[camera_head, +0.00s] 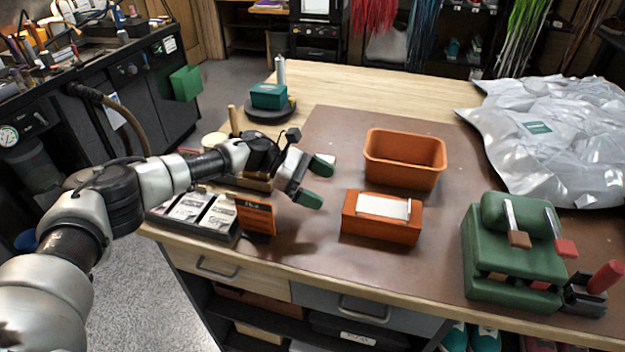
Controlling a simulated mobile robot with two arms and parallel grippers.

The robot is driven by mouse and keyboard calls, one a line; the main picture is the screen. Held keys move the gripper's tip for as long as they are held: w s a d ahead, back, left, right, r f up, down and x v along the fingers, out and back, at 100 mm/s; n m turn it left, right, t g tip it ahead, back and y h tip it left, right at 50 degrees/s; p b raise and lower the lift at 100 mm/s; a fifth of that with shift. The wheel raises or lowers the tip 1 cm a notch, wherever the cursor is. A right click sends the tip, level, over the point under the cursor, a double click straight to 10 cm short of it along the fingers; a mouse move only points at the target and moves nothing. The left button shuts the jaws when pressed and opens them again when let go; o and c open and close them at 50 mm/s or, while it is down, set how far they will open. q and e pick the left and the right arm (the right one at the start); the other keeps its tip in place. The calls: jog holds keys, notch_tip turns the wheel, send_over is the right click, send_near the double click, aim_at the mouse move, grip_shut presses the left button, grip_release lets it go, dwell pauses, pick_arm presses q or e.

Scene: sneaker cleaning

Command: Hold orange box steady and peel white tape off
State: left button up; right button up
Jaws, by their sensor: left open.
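The orange box (381,230) sits on the brown mat near the front middle of the table. A strip of white tape (384,206) lies along its top. My left gripper (317,182) reaches in from the left and is open and empty. Its green-tipped fingers are above the mat, to the left of the orange box and apart from it. My right gripper is not in view.
An open, empty orange bin (404,158) stands behind the box. A green tool holder (513,250) is at the right, with silver bags (555,135) behind it. A black tray with cards (205,213) is at the left. Bare mat surrounds the box.

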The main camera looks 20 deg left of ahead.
aim_at(354, 202)
pick_arm(q)
jog(key=x, duration=1)
jog(key=shift+d, duration=0.25)
jog(key=shift+c, duration=0.2)
